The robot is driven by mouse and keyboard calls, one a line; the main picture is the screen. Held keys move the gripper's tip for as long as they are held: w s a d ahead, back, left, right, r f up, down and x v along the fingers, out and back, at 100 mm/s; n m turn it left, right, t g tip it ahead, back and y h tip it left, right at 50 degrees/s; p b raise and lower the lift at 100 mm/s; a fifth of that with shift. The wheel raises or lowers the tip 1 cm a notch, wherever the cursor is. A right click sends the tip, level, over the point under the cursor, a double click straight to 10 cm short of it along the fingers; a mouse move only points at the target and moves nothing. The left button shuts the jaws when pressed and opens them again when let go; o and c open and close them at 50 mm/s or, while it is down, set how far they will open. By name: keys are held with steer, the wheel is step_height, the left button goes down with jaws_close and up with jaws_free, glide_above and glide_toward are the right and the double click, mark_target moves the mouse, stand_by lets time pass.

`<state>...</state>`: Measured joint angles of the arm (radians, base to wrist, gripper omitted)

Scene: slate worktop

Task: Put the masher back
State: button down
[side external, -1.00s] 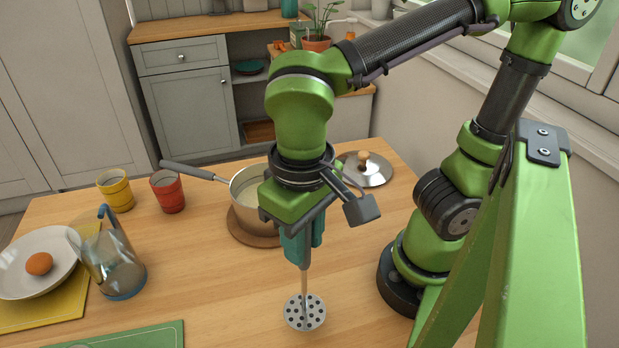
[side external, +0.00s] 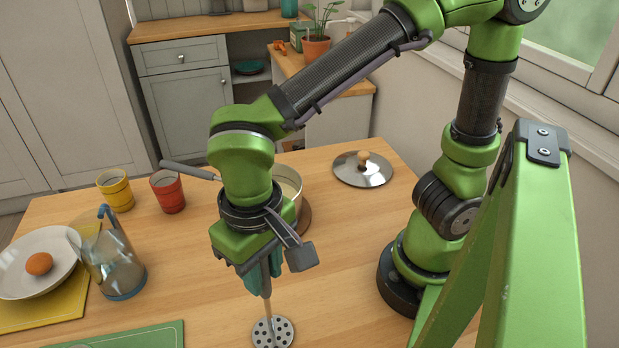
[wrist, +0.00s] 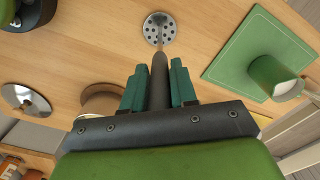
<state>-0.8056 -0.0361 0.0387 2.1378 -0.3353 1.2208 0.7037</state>
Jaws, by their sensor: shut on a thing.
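The masher hangs upright from my gripper (side external: 262,283). Its round perforated metal head (side external: 272,332) is low near the worktop in the side view; I cannot tell whether it touches. In the wrist view my gripper (wrist: 158,88) has teal fingers shut on either side of the masher's dark handle (wrist: 159,72), with the head (wrist: 160,28) beyond. A green cylindrical container (wrist: 270,76) with a pale inside shows at the green mat (wrist: 232,62) in the wrist view. The side view shows only a strip of that mat (side external: 135,336).
The saucepan (side external: 289,180) on its round trivet is partly behind my arm; its lid (side external: 362,170) lies to its right. A glass pitcher (side external: 110,262), a red cup (side external: 168,192), a yellow cup (side external: 116,190) and a plate (side external: 58,248) stand left. The wood between lid and base is clear.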

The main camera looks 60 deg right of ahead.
steer(key=shift+f, duration=0.15)
steer(key=c, duration=0.9)
jaws_free()
step_height(320, 180, up, 12)
steer(key=shift+d+r, duration=0.1)
steer(key=w+d+f+t, duration=0.1)
steer(key=d+t, duration=0.1)
steer(key=d, duration=0.4)
steer(key=w+d+f+m+t+y, duration=0.1)
steer(key=d+t, duration=0.1)
steer(key=d, duration=0.4)
steer(key=w+d+f+t+y, duration=0.1)
steer(key=d+f+t, duration=0.1)
steer(key=d, duration=0.5)
steer(key=shift+w+m+t, duration=0.4)
steer(key=shift+t, duration=0.2)
steer(key=shift+a+r, duration=0.1)
